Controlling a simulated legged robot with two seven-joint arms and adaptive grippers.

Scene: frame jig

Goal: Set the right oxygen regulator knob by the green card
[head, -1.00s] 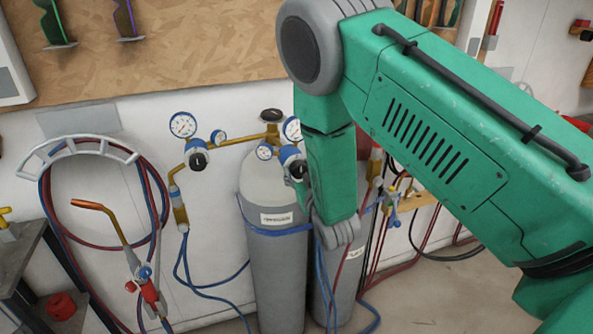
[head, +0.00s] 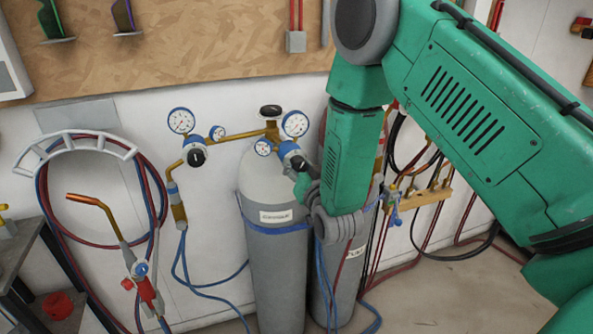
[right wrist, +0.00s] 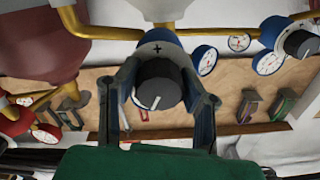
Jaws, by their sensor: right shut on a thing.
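The right oxygen regulator (head: 287,149), blue and brass with two white gauges, sits at the right end of the brass manifold above the grey cylinder. In the head view my right gripper (head: 302,176) partly hides the knob. The left regulator (head: 195,152) has a similar black knob, free of any gripper. I cannot make out a green card. My left gripper is not in view.
Two grey cylinders (head: 277,270) stand by the white wall with blue and red hoses around them. A torch (head: 140,270) and a hose hanger (head: 75,142) are at the left. Red regulators (right wrist: 25,118) appear at the left of the right wrist view.

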